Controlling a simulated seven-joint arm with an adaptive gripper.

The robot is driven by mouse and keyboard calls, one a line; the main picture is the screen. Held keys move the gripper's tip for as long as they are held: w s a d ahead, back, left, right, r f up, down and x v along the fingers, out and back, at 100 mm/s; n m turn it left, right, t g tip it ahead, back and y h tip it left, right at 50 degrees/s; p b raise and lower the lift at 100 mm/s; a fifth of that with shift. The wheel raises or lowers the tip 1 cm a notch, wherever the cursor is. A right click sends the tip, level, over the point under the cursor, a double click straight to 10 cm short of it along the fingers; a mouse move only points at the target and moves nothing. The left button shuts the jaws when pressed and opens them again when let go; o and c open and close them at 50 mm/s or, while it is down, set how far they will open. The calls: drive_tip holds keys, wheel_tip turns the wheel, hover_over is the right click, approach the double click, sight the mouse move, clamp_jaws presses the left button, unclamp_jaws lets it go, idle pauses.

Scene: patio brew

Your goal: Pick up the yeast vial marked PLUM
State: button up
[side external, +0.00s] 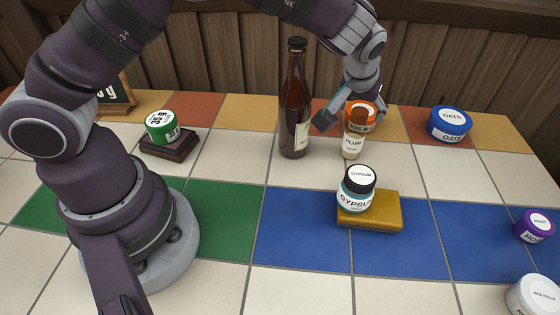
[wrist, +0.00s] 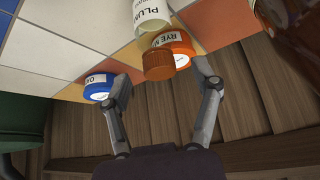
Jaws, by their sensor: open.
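The PLUM vial (side external: 353,142) stands upright on the tiles right of the brown bottle, with a brown cap and a pale label. In the wrist view the PLUM vial (wrist: 153,16) points its cap toward me, between my fingertips in the picture. My gripper (side external: 346,116) is open and empty at about cap height; it also shows in the wrist view (wrist: 163,78). I cannot tell whether a finger touches the cap.
The orange-lidded RYE jar (wrist: 178,46) is close behind the vial. The tall brown bottle (side external: 295,105) stands close on the left. The GYPSUM jar (side external: 356,192) sits on a yellow block (side external: 384,218) in front. The blue OATS jar (side external: 450,124) is further right.

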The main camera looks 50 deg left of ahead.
drive_tip(key=shift+x, duration=1)
clamp_jaws()
